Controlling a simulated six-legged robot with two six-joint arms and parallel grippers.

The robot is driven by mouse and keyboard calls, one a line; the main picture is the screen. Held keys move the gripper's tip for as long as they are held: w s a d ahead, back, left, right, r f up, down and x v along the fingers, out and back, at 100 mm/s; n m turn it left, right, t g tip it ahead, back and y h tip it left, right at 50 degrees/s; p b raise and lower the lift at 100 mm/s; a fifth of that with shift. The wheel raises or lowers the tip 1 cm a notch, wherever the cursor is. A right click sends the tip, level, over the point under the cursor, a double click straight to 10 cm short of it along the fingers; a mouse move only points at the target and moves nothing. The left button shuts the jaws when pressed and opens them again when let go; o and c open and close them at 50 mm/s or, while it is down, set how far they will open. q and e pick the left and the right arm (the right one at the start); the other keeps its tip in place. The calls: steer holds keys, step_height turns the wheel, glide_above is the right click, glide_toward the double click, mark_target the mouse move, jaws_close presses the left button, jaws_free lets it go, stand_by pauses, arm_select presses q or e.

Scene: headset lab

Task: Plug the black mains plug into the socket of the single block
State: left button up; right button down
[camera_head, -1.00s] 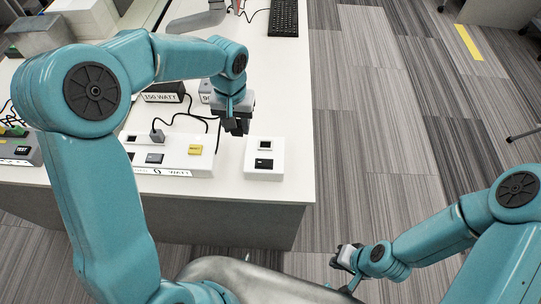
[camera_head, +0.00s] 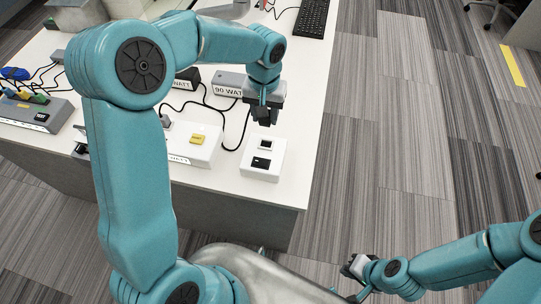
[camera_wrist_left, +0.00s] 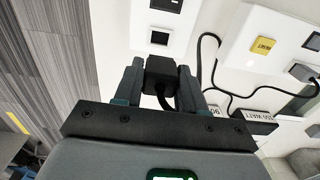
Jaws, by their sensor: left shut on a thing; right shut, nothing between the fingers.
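The single block (camera_head: 259,173) is a small white box with a dark socket and a black switch on top, near the front right corner of the table. Its socket (camera_wrist_left: 159,38) shows in the left wrist view, a little ahead of the fingertips. My left gripper (camera_head: 265,115) is shut on the black mains plug (camera_wrist_left: 160,70), its cable trailing from the back. The plug is held above the table just behind the block, apart from the socket. My right gripper (camera_head: 353,268) is shut and empty, low over the floor in front of the table.
A white multi-switch block (camera_head: 205,160) with a yellow switch stands left of the single block. A 90 WATT box (camera_head: 228,84) lies behind, with black cables looping between. A grey strip with coloured plugs (camera_head: 40,114) is at far left. The table's right edge is close.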

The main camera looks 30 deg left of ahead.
mark_target(265, 121)
arm_select(q)
steer(key=shift+w, duration=0.1)
steer(key=shift+a, duration=0.1)
steer(key=shift+f+b, duration=0.7)
steer(key=shift+f, duration=0.05)
steer(key=shift+f+b, duration=0.6)
steer(key=shift+f, duration=0.15)
steer(key=shift+f+b, duration=2.1)
steer(key=shift+f, duration=0.7)
steer(key=shift+f+b, duration=0.2)
steer(key=shift+b, duration=0.15)
